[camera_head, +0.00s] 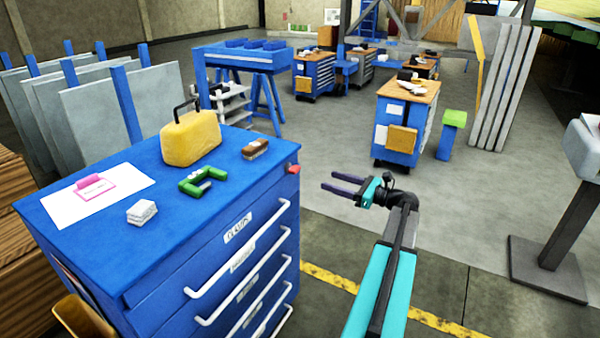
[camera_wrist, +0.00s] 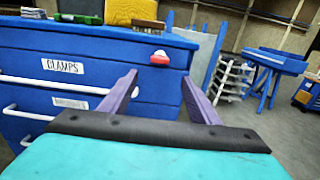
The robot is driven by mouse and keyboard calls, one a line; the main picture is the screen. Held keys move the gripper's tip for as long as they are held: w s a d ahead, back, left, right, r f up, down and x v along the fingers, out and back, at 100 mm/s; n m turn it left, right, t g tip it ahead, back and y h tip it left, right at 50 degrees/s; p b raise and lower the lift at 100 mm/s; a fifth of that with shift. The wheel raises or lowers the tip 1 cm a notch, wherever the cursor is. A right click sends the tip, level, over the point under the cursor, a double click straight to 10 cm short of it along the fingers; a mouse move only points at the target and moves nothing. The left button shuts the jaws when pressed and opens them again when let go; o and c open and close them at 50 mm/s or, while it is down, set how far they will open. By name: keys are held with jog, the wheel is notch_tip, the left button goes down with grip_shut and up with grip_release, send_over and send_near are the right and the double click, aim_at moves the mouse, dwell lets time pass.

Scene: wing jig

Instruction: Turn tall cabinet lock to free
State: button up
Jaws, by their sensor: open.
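The tall blue cabinet (camera_head: 245,258) stands at the left, with white drawer handles and labels on its front. A small red knob with a pale base, apparently its lock (camera_head: 293,169), sits near the top right corner of the drawer front. It also shows in the wrist view as a red and white lock (camera_wrist: 159,58); its turn position is too small to tell. My gripper (camera_head: 331,182) is open and empty, to the right of the knob and apart from it. In the wrist view, the knob appears just above and between the purple fingertips (camera_wrist: 160,77).
On the cabinet top are a yellow case (camera_head: 190,138), a green clamp (camera_head: 195,181), a brush (camera_head: 255,149), a pale block (camera_head: 141,212) and a paper sheet (camera_head: 98,195).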

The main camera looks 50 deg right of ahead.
aim_at(298, 170)
jog(key=p+x, duration=0.3)
jog(key=x, duration=1)
jog(key=shift+w+p, duration=0.2)
jog(key=shift+p, duration=0.1)
jog(key=c, duration=1.1)
jog(key=shift+o, duration=0.2)
